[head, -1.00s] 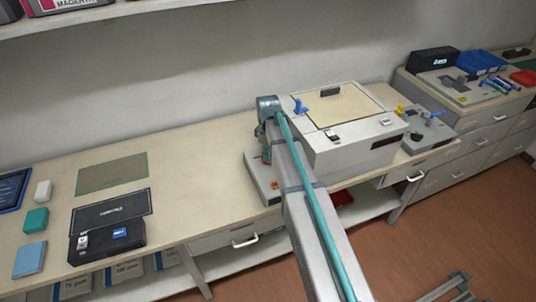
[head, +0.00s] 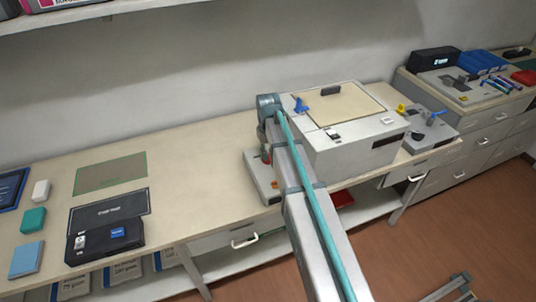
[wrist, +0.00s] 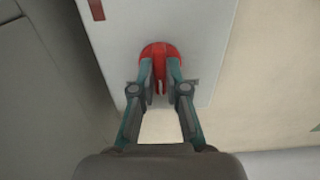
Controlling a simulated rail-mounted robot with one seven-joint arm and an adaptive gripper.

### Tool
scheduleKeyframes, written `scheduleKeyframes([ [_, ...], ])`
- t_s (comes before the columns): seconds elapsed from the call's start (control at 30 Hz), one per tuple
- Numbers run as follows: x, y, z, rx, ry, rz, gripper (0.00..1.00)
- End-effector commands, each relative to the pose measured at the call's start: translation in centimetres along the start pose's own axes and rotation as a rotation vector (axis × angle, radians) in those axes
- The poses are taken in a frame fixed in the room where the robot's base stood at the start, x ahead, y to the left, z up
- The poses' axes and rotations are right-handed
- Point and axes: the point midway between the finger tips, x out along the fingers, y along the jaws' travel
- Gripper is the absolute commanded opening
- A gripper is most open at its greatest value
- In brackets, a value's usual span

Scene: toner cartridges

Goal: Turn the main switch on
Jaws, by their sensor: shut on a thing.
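The main switch is a round red knob (wrist: 160,50) with a raised grip on a light grey panel (wrist: 196,65), seen in the wrist view. My gripper (wrist: 160,82) has its two fingers closed on the red grip of the knob. In the head view the grey box (head: 258,182) carrying the switch stands on the bench, left of the larger white machine. My arm hides most of the switch there.
A large white machine (head: 350,155) with a beige lid stands right beside my arm. A smaller grey device (head: 430,135) is to its right. A black case (head: 105,240) and a dark mat lie on the left. The bench (head: 185,190) between is clear.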

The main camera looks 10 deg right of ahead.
Motion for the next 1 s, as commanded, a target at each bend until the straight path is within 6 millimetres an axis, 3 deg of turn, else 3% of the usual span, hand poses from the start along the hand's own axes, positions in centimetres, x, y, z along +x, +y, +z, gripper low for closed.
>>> scheduleKeyframes([
  [0.6, -0.03, 0.02, -0.07, 0.56, 0.002, 0.0, 0.0],
  [1.0, -0.06, 0.02, -0.08, 0.762, 0.002, 0.0, 0.0],
])
